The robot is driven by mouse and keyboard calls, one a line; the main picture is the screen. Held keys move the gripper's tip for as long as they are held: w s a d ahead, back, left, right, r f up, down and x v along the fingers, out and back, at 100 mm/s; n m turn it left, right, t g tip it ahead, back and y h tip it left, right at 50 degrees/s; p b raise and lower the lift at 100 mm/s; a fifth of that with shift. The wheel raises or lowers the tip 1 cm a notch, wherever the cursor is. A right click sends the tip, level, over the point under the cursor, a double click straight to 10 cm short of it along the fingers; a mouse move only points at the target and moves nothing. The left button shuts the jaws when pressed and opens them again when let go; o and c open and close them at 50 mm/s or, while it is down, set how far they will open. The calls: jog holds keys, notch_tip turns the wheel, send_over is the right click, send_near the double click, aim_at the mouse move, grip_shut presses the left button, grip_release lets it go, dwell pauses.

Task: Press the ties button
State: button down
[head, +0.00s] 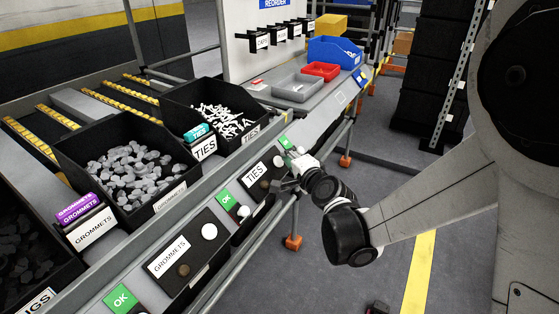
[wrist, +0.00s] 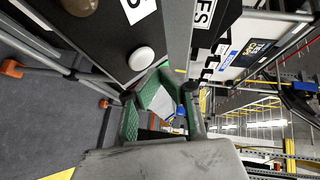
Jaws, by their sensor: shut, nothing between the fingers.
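The black ties panel carries a white TIES label (head: 255,172) on the sloped front rail. A brown round button (head: 265,184) sits just below the label, and a white round button (head: 278,160) sits up and right of it. My gripper (head: 281,187) is shut and empty, close beside the right edge of this panel. I cannot tell whether it touches the panel. In the wrist view a white button (wrist: 141,58) and a brown button (wrist: 80,6) show on a black panel, above the gripper body.
The grommets panel (head: 168,256) with its own buttons is nearer on the rail, with green OK signs (head: 121,298) beside panels. Bins of ties (head: 222,112) and grommets (head: 130,170) stand behind. Grey (head: 297,88), red (head: 321,71) and blue (head: 335,50) bins lie beyond. Open floor is right.

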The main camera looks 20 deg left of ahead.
jog(key=shift+s+d+r+p, duration=0.15)
jog(key=shift+d+r+p, duration=0.35)
jog(key=shift+d+r, duration=0.4)
jog(key=shift+s+d+r+p, duration=0.15)
jog(key=shift+d+r+p, duration=0.35)
jog(key=shift+d+r, duration=0.35)
jog(key=s+d+r+n+g+h, duration=0.1)
jog(key=s+d+r+n+h, duration=0.2)
jog(key=d, duration=0.6)
jog(key=s+d+r+n+g+h, duration=0.1)
jog(key=s+d+r+n, duration=0.1)
jog(key=s+d+r, duration=0.5)
jog(key=s+d+f+n+g+h, duration=0.1)
jog(key=s+d+f+h, duration=0.2)
jog(key=s+d, duration=0.7)
jog(key=s+d+f+n+g+h, duration=0.1)
jog(key=s+d+f+n+h, duration=0.2)
jog(key=s+d, duration=0.65)
notch_tip(320, 180, up, 12)
jog(key=w+d+m+p, duration=0.1)
jog(key=w+d+p, duration=0.1)
jog(key=p, duration=1)
jog(key=shift+d+h, duration=0.25)
jog(key=shift+h, duration=0.15)
